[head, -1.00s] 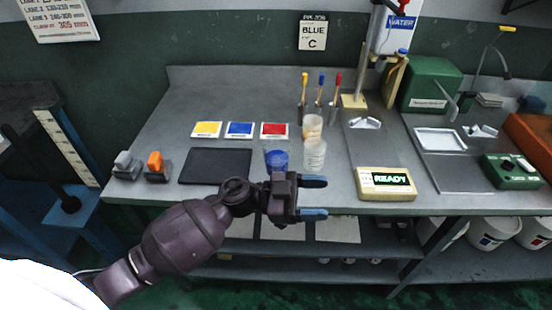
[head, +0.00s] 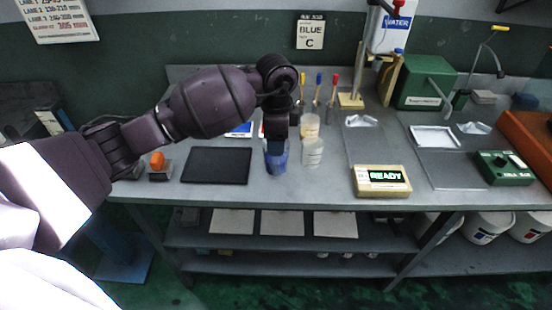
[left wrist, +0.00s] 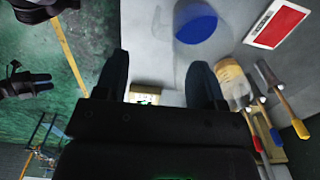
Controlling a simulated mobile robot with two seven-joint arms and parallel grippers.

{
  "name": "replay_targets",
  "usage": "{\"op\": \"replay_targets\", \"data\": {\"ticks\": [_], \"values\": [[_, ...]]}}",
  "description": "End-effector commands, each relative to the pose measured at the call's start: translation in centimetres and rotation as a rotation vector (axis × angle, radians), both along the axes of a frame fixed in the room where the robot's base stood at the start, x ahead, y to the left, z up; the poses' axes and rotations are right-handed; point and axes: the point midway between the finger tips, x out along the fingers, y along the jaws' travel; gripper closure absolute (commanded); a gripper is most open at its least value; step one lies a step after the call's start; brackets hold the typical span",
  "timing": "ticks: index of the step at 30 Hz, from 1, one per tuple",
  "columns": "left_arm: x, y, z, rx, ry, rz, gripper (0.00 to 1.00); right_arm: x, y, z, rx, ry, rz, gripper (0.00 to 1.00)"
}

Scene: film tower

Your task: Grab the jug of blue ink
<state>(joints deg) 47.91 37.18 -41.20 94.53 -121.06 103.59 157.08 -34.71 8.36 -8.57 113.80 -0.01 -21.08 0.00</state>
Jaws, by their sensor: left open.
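The jug of blue ink (head: 276,163) stands on the grey bench, in front of the colour cards, and its top is partly hidden by my left gripper. In the left wrist view, the jug's round blue ink surface (left wrist: 195,22) lies above and beyond the right-hand fingertip. My left gripper (head: 277,145) points down over the jug in the head view. Its two dark fingers (left wrist: 160,78) are apart, with nothing held between them. A small dark gripper, seemingly my right one (left wrist: 44,83), shows at the left of the wrist view, too small to judge.
A clear bottle (head: 312,152) and an amber-topped container (head: 310,126) stand close right of the jug. A black mat (head: 216,165) lies left of it. Brushes (head: 318,88) stand behind. A READY display box (head: 381,181) sits to the right on the front edge.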

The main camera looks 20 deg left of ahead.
Motion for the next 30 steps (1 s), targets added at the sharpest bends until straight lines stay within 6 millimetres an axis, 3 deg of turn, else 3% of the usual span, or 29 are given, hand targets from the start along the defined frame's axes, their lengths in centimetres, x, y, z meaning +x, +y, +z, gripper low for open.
{"op": "replay_targets", "data": {"ticks": [6, 14, 24, 30], "values": [[-0.1, 0.0, -3.4, -0.002, 0.005, -0.002, 0.37, 0.0, 0.1, -0.2, 0.003, -0.002, -0.001, 0.57], [0.1, 0.0, -5.0, -0.004, 0.002, -0.004, 0.37, 0.4, 0.3, 0.0, 0.006, -0.009, -0.002, 0.57], [0.4, 0.2, -9.2, -0.005, 0.003, -0.004, 0.37, 0.6, 0.3, -0.2, 0.005, -0.012, 0.001, 0.57], [0.4, 0.2, -9.5, -0.004, 0.001, -0.004, 0.37, 0.5, 0.3, -0.3, 0.005, -0.009, 0.001, 0.57]]}}
